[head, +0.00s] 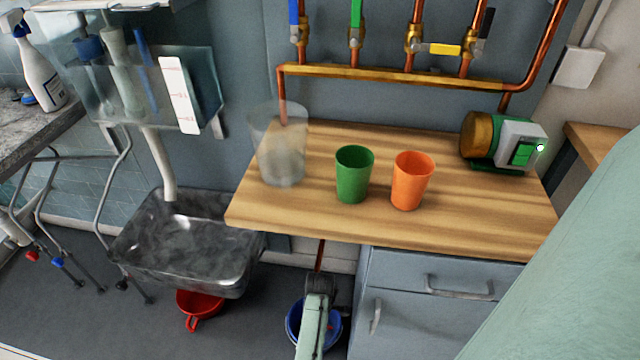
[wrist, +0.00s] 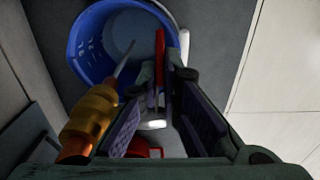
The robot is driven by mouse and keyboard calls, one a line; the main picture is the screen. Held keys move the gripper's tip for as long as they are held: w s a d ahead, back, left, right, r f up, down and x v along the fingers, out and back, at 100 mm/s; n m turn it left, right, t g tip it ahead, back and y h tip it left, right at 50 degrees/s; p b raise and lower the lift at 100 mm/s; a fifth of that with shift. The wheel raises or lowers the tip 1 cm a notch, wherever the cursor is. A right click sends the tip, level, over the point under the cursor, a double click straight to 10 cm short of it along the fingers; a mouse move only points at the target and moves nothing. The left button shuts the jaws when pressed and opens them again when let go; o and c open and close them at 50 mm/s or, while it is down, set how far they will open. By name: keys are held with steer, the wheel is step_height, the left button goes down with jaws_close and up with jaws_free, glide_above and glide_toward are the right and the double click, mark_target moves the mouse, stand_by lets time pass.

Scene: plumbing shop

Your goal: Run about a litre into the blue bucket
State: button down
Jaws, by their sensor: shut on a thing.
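The blue bucket (head: 293,328) stands on the floor below the counter, partly hidden by my arm; the wrist view looks into it (wrist: 86,42). A brass tap body (wrist: 92,112) is at the left of my gripper in the wrist view. A thin grey streak runs from its end across the bucket mouth; I cannot tell if it is water. My gripper (wrist: 161,75) is shut on a red lever (wrist: 159,48), which stands between its fingers. In the head view, my gripper (head: 318,285) is low beside the counter, over the bucket. The bucket's water level is not clear.
A metal basin (head: 180,262) stands left of the bucket, with a red bucket (head: 198,305) below it. The wooden counter (head: 300,222) carries a clear container (head: 280,150), a green cup (head: 353,175), an orange cup (head: 411,182) and a pump (head: 505,143). Drawers (head: 440,285) close off the right.

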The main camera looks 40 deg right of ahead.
steer(key=shift+r, duration=0.1)
steer(key=shift+r+g+h+p, duration=0.35)
steer(key=shift+g+h+p, duration=0.25)
steer(key=shift+g+p, duration=0.2)
steer(key=g+h, duration=0.2)
steer(key=shift+r+g, duration=0.3)
steer(key=c, duration=1.8)
jaws_free()
steer(key=shift+p, duration=0.3)
steer(key=v, duration=1.2)
steer(key=shift+a, duration=0.2)
